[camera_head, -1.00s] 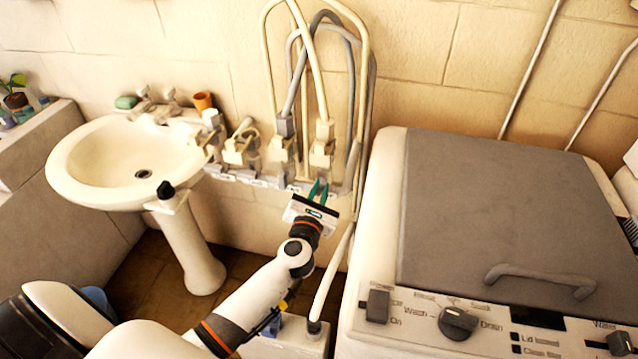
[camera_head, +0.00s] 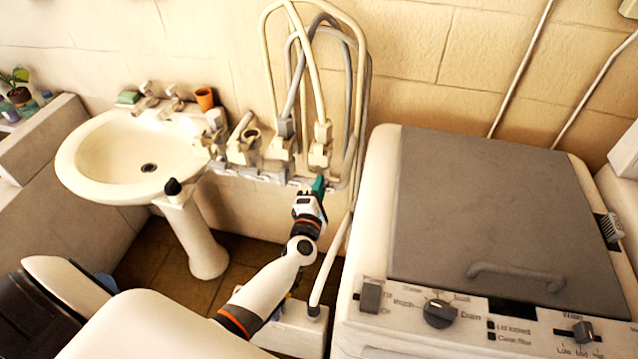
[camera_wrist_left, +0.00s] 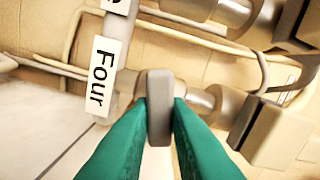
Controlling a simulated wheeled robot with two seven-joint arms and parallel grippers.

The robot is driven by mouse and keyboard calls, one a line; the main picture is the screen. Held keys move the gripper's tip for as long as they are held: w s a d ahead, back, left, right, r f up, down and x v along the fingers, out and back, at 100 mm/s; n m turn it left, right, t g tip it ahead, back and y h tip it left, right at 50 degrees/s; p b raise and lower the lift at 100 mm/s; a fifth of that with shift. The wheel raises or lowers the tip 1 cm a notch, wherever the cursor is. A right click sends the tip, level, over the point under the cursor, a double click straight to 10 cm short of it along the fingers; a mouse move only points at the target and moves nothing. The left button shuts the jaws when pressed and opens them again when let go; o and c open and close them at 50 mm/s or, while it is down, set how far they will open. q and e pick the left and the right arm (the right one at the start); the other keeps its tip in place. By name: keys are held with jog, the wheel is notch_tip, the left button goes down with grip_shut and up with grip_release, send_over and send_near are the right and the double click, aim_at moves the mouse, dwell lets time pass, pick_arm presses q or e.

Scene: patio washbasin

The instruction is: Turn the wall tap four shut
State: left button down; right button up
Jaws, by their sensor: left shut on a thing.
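Wall tap four (camera_head: 320,157) is the rightmost of the row of taps on the wall, with a pale hose rising from it. In the left wrist view its grey lever handle (camera_wrist_left: 159,90) stands between my green fingertips, beside a white label reading "Four" (camera_wrist_left: 102,75). My left gripper (camera_head: 318,185) is at the front of this tap, shut on the handle, with a finger on each side; the fingers also show in the left wrist view (camera_wrist_left: 159,122). The fingers hide part of the tap in the head view. My right gripper is out of view.
Other taps (camera_head: 243,145) stand close by on the left, with hoses (camera_head: 287,85) looping above. A white washbasin (camera_head: 90,180) is at the left. A washing machine (camera_head: 480,210) stands close on the right. A pale hose (camera_head: 335,262) hangs beside my arm.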

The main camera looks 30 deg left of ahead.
pick_arm(q)
jog(key=shift+f+m+p, duration=0.1)
jog(key=shift+m+p, duration=0.45)
jog(key=shift+m, duration=0.95)
jog(key=c, duration=1.4)
grip_release()
jog(key=shift+b+v, duration=1.05)
jog(key=shift+v, duration=4.95)
